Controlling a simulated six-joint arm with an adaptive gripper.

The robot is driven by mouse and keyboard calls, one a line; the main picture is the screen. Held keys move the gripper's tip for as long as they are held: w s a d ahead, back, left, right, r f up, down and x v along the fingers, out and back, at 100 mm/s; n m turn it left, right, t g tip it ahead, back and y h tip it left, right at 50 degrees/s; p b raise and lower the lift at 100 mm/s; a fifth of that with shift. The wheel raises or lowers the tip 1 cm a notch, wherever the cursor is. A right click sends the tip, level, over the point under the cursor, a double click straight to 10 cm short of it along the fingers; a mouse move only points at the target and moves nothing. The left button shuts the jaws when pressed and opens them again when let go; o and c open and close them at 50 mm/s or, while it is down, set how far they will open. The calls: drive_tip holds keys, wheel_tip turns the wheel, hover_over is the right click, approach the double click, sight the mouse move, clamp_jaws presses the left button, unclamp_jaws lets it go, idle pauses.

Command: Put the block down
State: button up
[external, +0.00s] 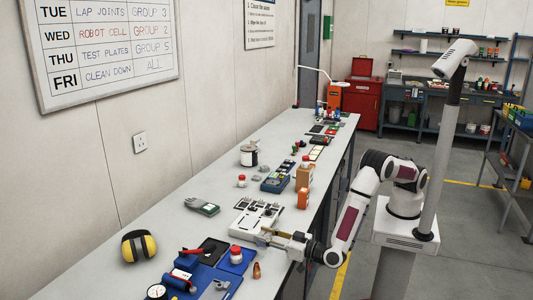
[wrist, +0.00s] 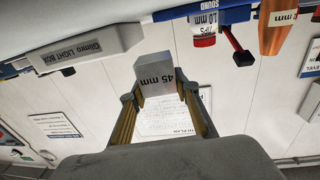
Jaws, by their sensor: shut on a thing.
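A grey block marked "45 mm" (wrist: 155,73) is held between the two fingers of my gripper (wrist: 158,90) in the wrist view, which looks upside down. In the external view my gripper (external: 268,235) reaches level over the bench from the right, at the near edge of the white light box (external: 240,227). The block is too small there to make out clearly. The light box also shows at the left of the wrist view (wrist: 85,48), beside the block. I cannot tell whether the block touches the bench.
The grey bench (external: 190,232) holds a red-capped jar (external: 236,256) on a blue mat, a copper cone (external: 256,271), yellow earmuffs (external: 139,246), a gauge (external: 156,291) and a small orange box (external: 303,198). Bare bench lies between the earmuffs and the light box.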

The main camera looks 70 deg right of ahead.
drive_tip(key=shift+f, duration=2.15)
drive_tip(key=shift+f, duration=0.25)
drive_tip(key=o, duration=1.3)
drive_tip(key=shift+s+a+r, duration=0.1)
drive_tip(key=shift+s+a, duration=0.15)
drive_tip(key=shift+s, duration=1.05)
drive_tip(key=shift+s+a+r, duration=0.15)
drive_tip(key=shift+s+a, duration=0.15)
drive_tip(key=shift+s, duration=0.95)
drive_tip(key=shift+s+a+r, duration=0.1)
drive_tip(key=shift+s+a, duration=0.15)
drive_tip(key=shift+s, duration=1.05)
